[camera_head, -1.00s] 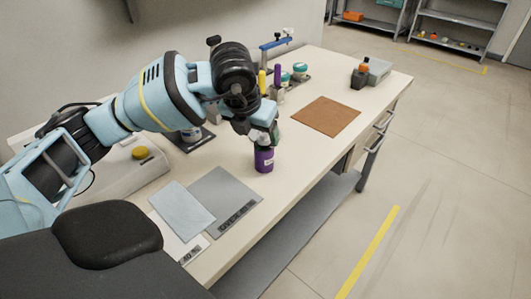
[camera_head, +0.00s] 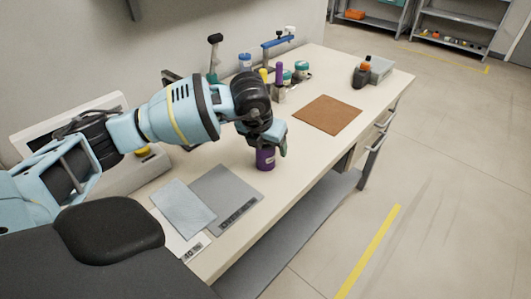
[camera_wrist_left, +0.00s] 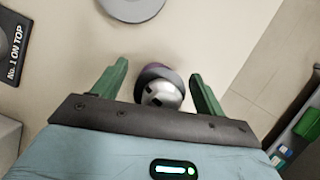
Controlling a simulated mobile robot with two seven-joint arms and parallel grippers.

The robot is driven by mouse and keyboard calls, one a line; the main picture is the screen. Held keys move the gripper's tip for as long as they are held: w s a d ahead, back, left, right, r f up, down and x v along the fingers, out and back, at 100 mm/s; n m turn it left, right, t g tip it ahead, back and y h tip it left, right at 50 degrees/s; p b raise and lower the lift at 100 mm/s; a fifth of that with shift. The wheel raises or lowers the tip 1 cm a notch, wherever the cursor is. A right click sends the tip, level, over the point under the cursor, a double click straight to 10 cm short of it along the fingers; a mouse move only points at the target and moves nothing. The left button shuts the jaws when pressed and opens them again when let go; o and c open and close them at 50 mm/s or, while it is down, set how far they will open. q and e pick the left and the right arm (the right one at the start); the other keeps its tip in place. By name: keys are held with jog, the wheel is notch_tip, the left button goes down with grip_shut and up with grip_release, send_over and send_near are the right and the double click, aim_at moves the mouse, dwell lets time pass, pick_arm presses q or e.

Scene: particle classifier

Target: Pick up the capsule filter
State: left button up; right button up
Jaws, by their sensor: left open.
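The capsule filter, a purple cylinder (camera_head: 265,159), stands upright near the front edge of the bench. In the left wrist view it shows from above as a dark purple rim with a pale metallic top (camera_wrist_left: 160,92). My left gripper (camera_head: 274,140) points down over it and hides its upper part in the head view. In the left wrist view the green fingers of my left gripper (camera_wrist_left: 159,70) are open, one on each side of it, with gaps visible. My right gripper is not in view.
A grey mat (camera_head: 226,196) and a light blue sheet (camera_head: 183,206) lie to the left on the bench (camera_head: 305,158). A brown mat (camera_head: 328,114) lies farther right. Several bottles and a blue-armed stand (camera_head: 277,43) are behind. The bench's front edge is close.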

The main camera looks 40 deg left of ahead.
pick_arm(q)
jog(key=c, duration=1.3)
jog(key=shift+r, duration=0.1)
jog(key=shift+c, duration=0.2)
jog(key=shift+r, duration=0.55)
notch_tip(320, 180, up, 2)
jog(key=shift+r, duration=0.2)
jog(key=s+d+r, duration=0.1)
jog(key=s+d, duration=0.9)
jog(key=s, duration=0.2)
jog(key=shift+s+r+b, duration=0.2)
jog(key=shift+s+b, duration=0.1)
jog(key=shift+b, duration=0.1)
